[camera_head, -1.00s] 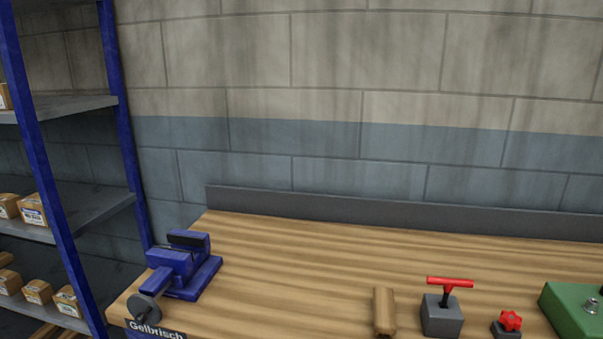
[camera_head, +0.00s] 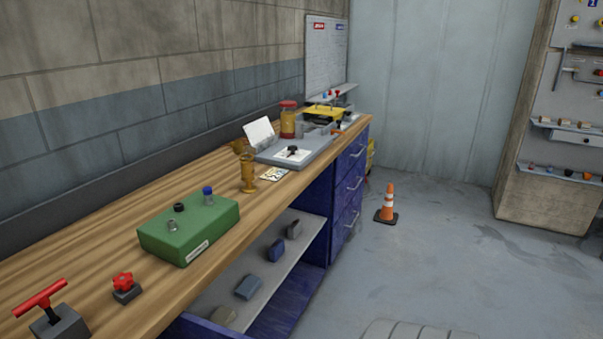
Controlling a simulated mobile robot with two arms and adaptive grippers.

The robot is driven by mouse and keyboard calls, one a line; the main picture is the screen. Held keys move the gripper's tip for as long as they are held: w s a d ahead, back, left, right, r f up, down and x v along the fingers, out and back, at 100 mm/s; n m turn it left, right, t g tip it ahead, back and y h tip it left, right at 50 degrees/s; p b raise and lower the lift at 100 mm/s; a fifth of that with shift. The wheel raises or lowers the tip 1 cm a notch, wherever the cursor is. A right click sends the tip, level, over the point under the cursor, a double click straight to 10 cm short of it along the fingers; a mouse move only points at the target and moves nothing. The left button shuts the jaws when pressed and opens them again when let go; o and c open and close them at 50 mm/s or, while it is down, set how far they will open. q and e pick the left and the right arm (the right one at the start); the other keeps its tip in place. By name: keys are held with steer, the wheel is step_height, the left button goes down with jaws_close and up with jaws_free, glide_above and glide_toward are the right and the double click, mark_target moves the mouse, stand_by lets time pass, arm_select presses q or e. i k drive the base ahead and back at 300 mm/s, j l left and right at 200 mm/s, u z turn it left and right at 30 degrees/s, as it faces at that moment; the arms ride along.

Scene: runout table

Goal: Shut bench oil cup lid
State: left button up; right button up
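A small brass-coloured fitting (camera_head: 248,174), which looks like the oil cup, stands upright on the wooden bench (camera_head: 95,245) behind the green box. A brass piece (camera_head: 239,147) shows just above and behind it and looks like its raised lid; at this size I cannot tell its exact angle or how it joins the cup. Neither of my grippers is in view.
A green box (camera_head: 188,228) with knobs, a red star knob (camera_head: 123,282) and a red T-handle (camera_head: 40,298) stand nearer on the bench. A grey tray (camera_head: 293,150) and a red-lidded jar (camera_head: 287,120) are beyond. An orange cone (camera_head: 388,203) stands on open floor.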

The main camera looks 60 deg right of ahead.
mark_target(237, 145)
steer(key=z, duration=1.6)
steer(key=i+j+z, duration=0.1)
steer(key=j+z, duration=0.35)
